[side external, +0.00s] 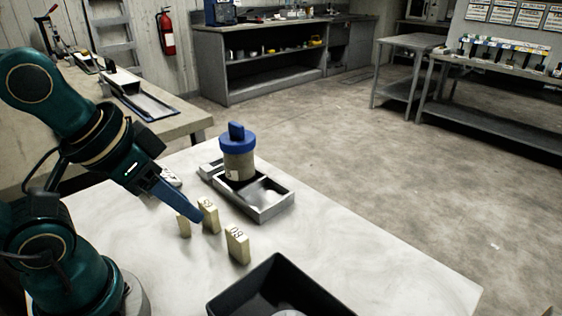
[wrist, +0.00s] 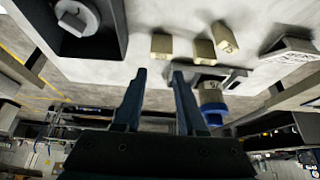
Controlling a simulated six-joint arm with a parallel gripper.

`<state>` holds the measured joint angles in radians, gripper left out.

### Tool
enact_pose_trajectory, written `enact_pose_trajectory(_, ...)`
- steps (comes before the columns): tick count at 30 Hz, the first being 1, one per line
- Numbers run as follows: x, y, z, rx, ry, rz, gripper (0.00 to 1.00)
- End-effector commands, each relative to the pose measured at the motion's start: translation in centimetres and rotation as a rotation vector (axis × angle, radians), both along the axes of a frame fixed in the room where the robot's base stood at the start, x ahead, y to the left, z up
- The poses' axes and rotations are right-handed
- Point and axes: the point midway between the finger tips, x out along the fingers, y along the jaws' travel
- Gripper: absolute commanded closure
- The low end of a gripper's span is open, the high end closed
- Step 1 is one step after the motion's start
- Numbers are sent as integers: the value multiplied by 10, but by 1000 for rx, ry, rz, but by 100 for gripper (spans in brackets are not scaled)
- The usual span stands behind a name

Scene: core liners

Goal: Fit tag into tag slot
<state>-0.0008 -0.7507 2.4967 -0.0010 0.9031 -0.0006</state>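Three cream block-shaped tags stand upright on the white table: a left one (side external: 184,227), a middle one (side external: 208,216) with dark marks on top, and a right one (side external: 237,246) that seems to read "80". A grey tray (side external: 270,217) behind them holds a core liner (side external: 238,165) with a blue cap (side external: 237,142). I cannot clearly make out which recess is the tag slot. My gripper (side external: 198,218) is low beside the left and middle tags. In the wrist view my gripper (wrist: 159,73) has its fingers apart with nothing between them; the tags (wrist: 161,45) lie beyond the tips.
A black bin (side external: 245,290) with a grey round object inside stands at the table's front edge; it also shows in the wrist view (wrist: 118,28). A whitish object (side external: 168,178) lies behind my wrist. The table right of the tray is clear.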

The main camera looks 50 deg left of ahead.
Motion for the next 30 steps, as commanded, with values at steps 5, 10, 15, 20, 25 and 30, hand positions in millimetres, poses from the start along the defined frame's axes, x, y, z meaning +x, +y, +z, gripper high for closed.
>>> enact_pose_trajectory(5,1,0,19,0,-6,-1,60)
enact_pose_trajectory(10,1,0,50,1,-6,-2,60)
enact_pose_trajectory(15,-15,24,19,300,215,-299,60)
enact_pose_trajectory(20,-23,57,4,625,435,-631,60)
enact_pose_trajectory(25,-16,90,9,978,669,-975,60)
enact_pose_trajectory(30,5,107,26,1292,873,-1241,60)
